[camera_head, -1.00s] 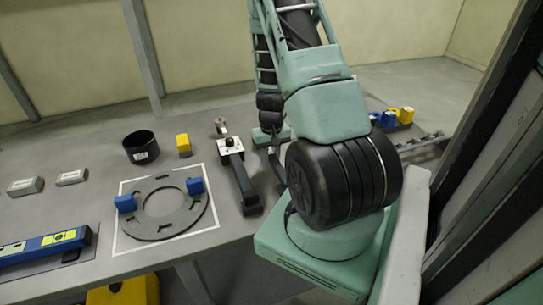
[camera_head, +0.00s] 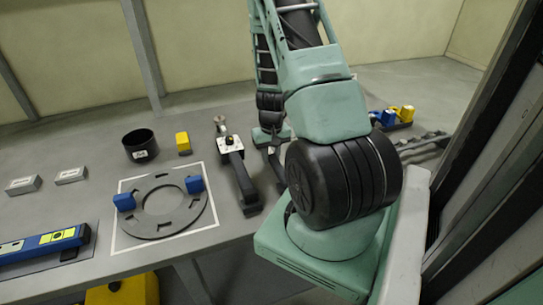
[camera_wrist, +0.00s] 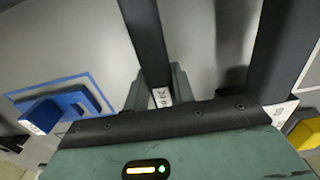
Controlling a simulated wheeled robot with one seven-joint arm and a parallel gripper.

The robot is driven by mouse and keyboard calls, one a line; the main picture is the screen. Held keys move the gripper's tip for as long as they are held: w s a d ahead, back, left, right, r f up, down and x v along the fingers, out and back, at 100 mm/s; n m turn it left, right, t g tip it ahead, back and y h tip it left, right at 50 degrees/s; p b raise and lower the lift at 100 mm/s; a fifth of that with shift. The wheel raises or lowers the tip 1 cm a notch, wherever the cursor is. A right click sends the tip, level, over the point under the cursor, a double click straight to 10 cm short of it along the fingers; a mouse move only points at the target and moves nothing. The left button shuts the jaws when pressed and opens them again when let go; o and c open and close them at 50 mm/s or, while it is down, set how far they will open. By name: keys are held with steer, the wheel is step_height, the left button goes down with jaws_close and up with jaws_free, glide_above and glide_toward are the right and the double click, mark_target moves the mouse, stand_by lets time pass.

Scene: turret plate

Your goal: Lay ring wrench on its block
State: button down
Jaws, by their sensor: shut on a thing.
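My gripper (camera_wrist: 160,92) is shut on a dark bar (camera_wrist: 146,40), which I take to be the ring wrench. A small white label shows at the jaws. In the wrist view the bar runs up past the top edge, so its far end is out of sight. In the head view my gripper (camera_head: 272,140) is partly hidden by my arm, and a dark bar hangs or lies below it near the table. A blue block (camera_wrist: 38,116) stands at a blue-outlined area (camera_wrist: 45,88) at the wrist view's left. I cannot tell whether it is the wrench's block.
A black-handled tool (camera_head: 243,180) lies close left of my gripper. Further left are a slotted ring plate (camera_head: 145,222) with blue blocks, a black cup (camera_head: 141,146) and a yellow block (camera_head: 183,142). Blue and yellow parts (camera_head: 400,116) stand right of my arm.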

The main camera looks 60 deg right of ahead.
steer(key=c, duration=1.1)
jaws_free()
steer(key=shift+r+p, duration=2.55)
steer(key=shift+r, duration=0.95)
